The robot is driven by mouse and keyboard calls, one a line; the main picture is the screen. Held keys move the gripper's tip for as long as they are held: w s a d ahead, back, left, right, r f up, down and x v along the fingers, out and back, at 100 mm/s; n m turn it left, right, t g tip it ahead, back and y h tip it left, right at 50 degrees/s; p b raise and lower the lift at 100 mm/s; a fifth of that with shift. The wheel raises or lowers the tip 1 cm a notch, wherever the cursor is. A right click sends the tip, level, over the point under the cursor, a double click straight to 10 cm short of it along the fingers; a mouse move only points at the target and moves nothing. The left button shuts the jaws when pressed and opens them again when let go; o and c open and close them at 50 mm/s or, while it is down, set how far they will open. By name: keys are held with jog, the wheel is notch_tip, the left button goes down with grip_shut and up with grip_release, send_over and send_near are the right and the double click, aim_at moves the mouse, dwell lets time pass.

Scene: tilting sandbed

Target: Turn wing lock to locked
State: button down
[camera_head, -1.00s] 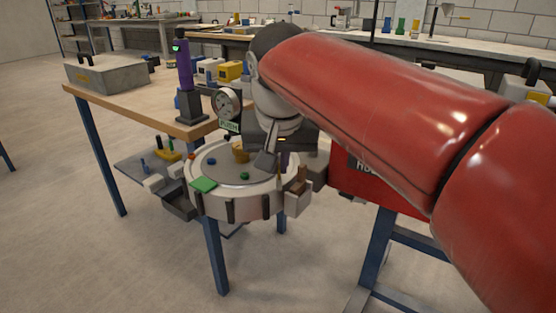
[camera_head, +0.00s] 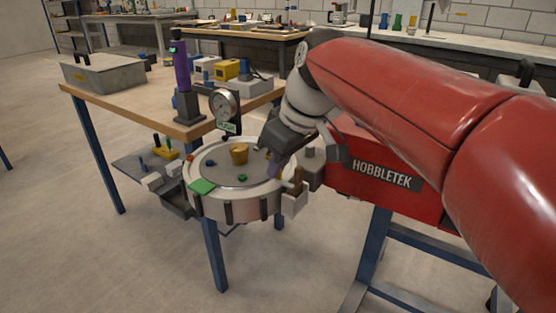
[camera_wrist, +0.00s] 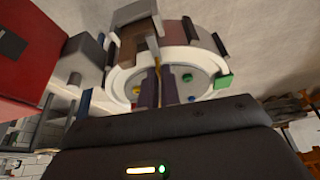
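The round sandbed (camera_head: 235,205) has a pale rim and a grey disc top; its rim also shows in the wrist view (camera_wrist: 208,40). A brown piece (camera_head: 297,184), perhaps part of the wing lock, stands by a grey block at the bed's right rim. It appears near the fingers in the wrist view (camera_wrist: 132,45). My gripper (camera_head: 274,172) points down at the right part of the bed. Its two purple fingers (camera_wrist: 160,86) are close together. A thin tan strip (camera_wrist: 157,66) shows at the gap; whether they grip it is unclear. The lock's setting cannot be read.
A dial gauge (camera_head: 224,103) stands behind the bed, above a green sign. A red HOBBLETEK box (camera_head: 385,174) is close on the right, beside my arm. A wooden table (camera_head: 130,106) lies left. A gold cup-like piece (camera_head: 239,154) and small coloured pegs sit on the disc.

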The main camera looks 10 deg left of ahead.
jog(key=shift+n+g, duration=0.3)
jog(key=shift+n, duration=0.4)
jog(key=c, duration=1.6)
grip_release()
jog(key=shift+r, duration=0.1)
jog(key=p+v, duration=0.1)
jog(key=v, duration=0.6)
jog(key=shift+d+r, duration=0.2)
jog(key=shift+r, duration=0.05)
